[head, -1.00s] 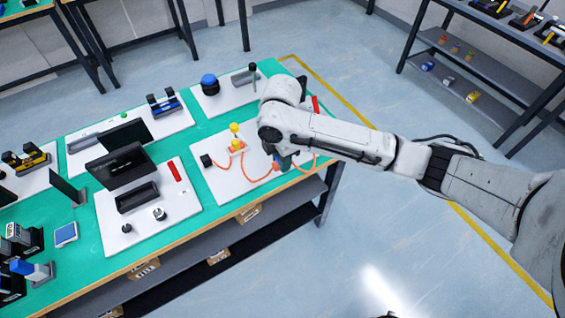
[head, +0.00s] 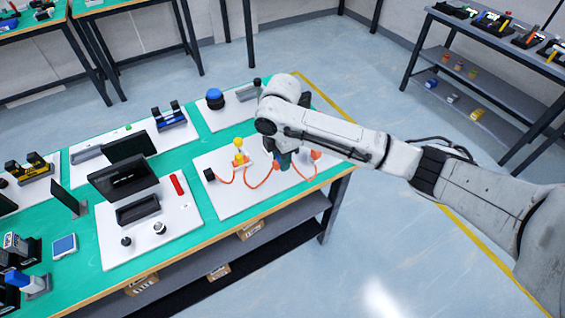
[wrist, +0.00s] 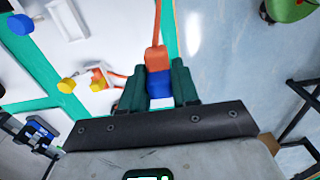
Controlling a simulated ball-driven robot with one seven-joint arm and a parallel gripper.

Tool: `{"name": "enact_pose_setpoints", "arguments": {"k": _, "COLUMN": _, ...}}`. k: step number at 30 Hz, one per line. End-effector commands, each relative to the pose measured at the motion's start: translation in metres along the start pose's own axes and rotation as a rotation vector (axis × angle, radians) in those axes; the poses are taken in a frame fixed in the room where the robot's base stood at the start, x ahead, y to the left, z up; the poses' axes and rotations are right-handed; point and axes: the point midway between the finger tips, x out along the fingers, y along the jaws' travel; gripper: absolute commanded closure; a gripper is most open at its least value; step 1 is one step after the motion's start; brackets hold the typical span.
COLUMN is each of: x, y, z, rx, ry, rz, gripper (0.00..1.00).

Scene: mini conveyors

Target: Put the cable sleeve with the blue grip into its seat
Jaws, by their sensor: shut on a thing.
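My gripper (wrist: 157,78) is shut on the blue grip (wrist: 159,82) of the cable sleeve in the wrist view. The sleeve's orange part (wrist: 156,58) stands out between the dark green fingers, with an orange cable running away from it. In the head view, my gripper (head: 284,160) is over the right part of a white panel (head: 235,200), and my arm and fingers hide the blue grip. An orange cable (head: 262,184) loops there. A white and orange fixture with yellow knobs (head: 240,152) stands left of the gripper. I cannot tell which part is the seat.
A black block (head: 209,174) sits on the panel's left side. A dark screen (head: 123,177) and a black tray (head: 138,208) stand on the neighbouring panel. A blue knob (head: 214,98) is behind. The floor (head: 420,250) right of the table is clear.

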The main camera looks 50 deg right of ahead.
Motion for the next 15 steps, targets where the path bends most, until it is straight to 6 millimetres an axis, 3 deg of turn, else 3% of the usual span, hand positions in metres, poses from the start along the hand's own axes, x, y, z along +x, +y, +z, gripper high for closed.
{"name": "enact_pose_setpoints", "arguments": {"k": 15, "x": 0.001, "y": 0.027, "z": 0.01, "rx": -0.001, "ry": -0.001, "rz": 0.0, "gripper": 1.0}}
